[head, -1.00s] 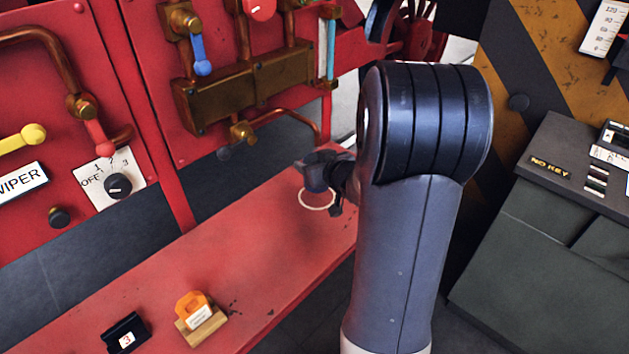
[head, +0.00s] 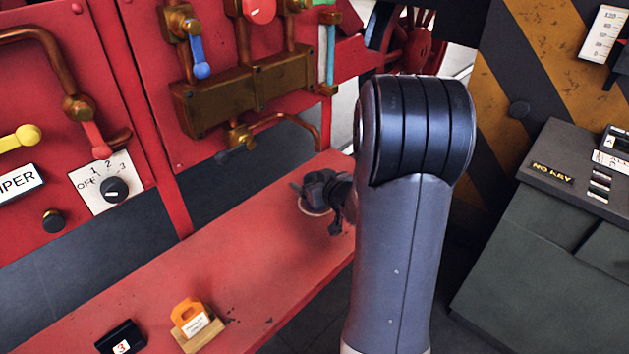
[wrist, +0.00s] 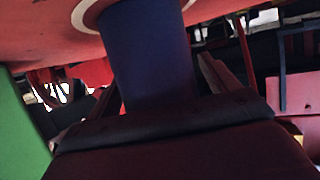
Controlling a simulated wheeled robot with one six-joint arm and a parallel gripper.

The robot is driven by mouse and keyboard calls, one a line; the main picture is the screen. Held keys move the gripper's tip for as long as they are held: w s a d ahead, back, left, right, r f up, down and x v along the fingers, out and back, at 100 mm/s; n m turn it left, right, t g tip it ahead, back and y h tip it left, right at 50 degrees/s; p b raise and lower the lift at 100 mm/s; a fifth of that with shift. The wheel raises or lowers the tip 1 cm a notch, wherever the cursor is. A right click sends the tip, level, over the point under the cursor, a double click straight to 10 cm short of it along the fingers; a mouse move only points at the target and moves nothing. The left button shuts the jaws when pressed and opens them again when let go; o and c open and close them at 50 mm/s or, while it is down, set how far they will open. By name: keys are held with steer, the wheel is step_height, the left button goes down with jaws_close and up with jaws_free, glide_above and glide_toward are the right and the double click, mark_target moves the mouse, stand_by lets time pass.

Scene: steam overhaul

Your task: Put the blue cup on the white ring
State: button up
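The blue cup (wrist: 150,60) stands between the two fingers of my gripper (wrist: 160,88) in the wrist view, and the gripper is shut on it. The far end of the cup overlaps the white ring (wrist: 86,16), whose rim shows beside it. I cannot tell whether the cup touches the surface. In the head view my gripper (head: 318,187) is low over the right end of the red bench. The white ring (head: 312,211) shows only as a thin arc under it. The cup is mostly hidden there by the dark gripper.
The red bench (head: 235,235) is clear between the ring and an orange item on a wooden block (head: 192,318). A black block marked 3 (head: 121,338) lies beside that. A red panel with pipes and levers (head: 250,85) rises behind. A dark console (head: 540,240) stands right.

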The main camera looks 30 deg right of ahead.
steer(key=shift+r, duration=0.1)
steer(key=shift+r, duration=0.2)
steer(key=p+v, duration=0.2)
steer(key=v, duration=1)
steer(key=shift+c, duration=0.4)
stand_by(0.7)
